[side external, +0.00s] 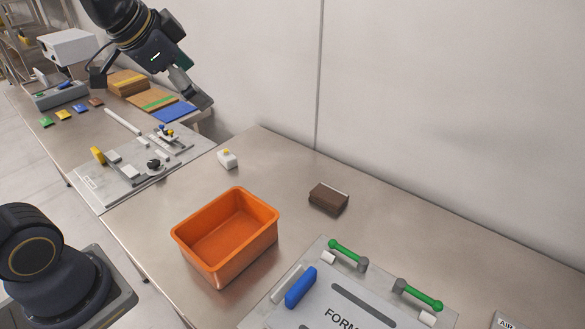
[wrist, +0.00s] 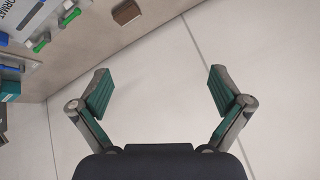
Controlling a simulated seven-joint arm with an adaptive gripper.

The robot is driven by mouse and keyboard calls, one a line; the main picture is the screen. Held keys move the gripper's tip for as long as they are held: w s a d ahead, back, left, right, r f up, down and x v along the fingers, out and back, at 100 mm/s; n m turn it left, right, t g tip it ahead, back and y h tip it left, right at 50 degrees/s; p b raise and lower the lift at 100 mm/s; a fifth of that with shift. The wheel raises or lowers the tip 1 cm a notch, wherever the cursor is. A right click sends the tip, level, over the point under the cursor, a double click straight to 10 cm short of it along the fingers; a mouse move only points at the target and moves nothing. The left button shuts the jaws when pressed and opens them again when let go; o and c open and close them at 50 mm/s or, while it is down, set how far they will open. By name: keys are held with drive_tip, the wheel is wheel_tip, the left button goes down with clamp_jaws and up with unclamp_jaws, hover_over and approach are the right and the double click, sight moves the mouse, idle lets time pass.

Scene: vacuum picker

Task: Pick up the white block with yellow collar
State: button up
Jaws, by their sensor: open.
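The white block with yellow collar (side external: 227,159) stands upright on the metal table, behind the orange bin, in the side view. I cannot make it out in the wrist view. My gripper (side external: 197,100) is up in the air at the back, left of the block and well above the table. In the wrist view my gripper (wrist: 158,88) has its two green-padded fingers wide apart, with nothing between them but the pale wall.
An orange bin (side external: 193,219) stands in front of the block. A brown block (side external: 328,197) lies to its right. A fixture plate (side external: 106,170) with clamps lies left, and a format plate (side external: 400,318) with green handles lies front right. The wall runs behind the table.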

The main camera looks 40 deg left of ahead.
drive_tip(key=w+a+f, duration=0.2)
drive_tip(key=w+a, duration=0.2)
drive_tip(key=w, duration=0.5)
drive_tip(key=n+g+h, duration=0.1)
drive_tip(key=n+g, duration=0.2)
hover_over(225, 152)
drive_tip(key=s+a, duration=0.1)
drive_tip(key=s, duration=0.5)
wheel_tip(225, 152, down, 22)
drive_tip(key=x, duration=1)
drive_tip(key=shift+w+d+r, duration=0.1)
drive_tip(key=shift+w+d, duration=0.1)
drive_tip(key=shift+w, duration=0.1)
drive_tip(key=shift+x, duration=2.95)
drive_tip(key=shift+w, duration=0.1)
drive_tip(key=c, duration=1.2)
drive_tip(key=shift+r, duration=0.1)
drive_tip(key=shift+c, duration=0.2)
